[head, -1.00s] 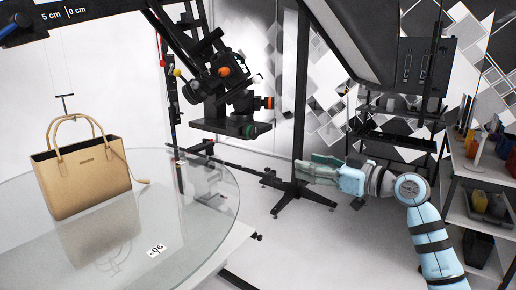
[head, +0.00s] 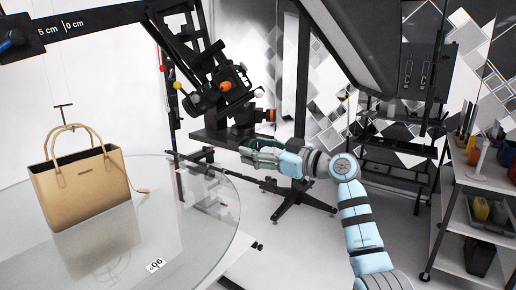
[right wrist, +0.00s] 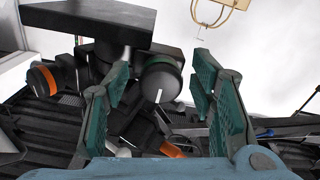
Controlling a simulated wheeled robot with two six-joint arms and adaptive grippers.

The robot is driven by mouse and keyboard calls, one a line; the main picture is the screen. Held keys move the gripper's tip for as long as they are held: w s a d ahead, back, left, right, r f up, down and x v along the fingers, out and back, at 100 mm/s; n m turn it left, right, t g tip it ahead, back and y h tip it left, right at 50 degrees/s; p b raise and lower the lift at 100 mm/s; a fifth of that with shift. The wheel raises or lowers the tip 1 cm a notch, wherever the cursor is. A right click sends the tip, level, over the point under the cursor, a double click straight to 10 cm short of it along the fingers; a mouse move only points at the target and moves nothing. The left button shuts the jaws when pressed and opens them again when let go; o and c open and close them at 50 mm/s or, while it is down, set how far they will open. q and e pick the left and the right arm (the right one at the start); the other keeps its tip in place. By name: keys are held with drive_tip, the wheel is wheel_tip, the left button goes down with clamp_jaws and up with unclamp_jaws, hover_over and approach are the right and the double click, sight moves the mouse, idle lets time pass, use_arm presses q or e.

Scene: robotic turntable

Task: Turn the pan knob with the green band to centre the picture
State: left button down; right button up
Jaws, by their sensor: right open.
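The pan knob (right wrist: 162,80) is dark and round with a green band at its back edge and a white mark on its face. In the right wrist view it sits between the two teal-padded fingers of my right gripper (right wrist: 160,85), with a gap on each side. The gripper is open. In the head view my right gripper (head: 252,154) is just below the camera head (head: 222,90), and the green-banded knob cannot be made out there. The tan handbag (head: 85,190) stands upright on the glass turntable (head: 205,230). My left gripper is not in view.
An orange-banded knob (head: 270,115) is close above my right gripper; another orange-banded knob (right wrist: 42,80) shows at left in the wrist view. A black stand (head: 300,195) is behind and below. Shelves (head: 480,215) with containers stand at the right.

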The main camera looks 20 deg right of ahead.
drive_tip(key=shift+s, duration=0.1)
drive_tip(key=shift+c, duration=0.8)
drive_tip(key=c, duration=1)
drive_tip(key=shift+m, duration=0.5)
drive_tip(key=m+p, duration=0.2)
drive_tip(key=m, duration=0.1)
drive_tip(key=shift+m+p, duration=0.3)
drive_tip(key=shift+p, duration=0.05)
drive_tip(key=m+p, duration=0.2)
drive_tip(key=m, duration=0.2)
drive_tip(key=shift+s+a+m+p, duration=0.1)
drive_tip(key=shift+m+p, duration=0.25)
drive_tip(key=shift+m, duration=0.05)
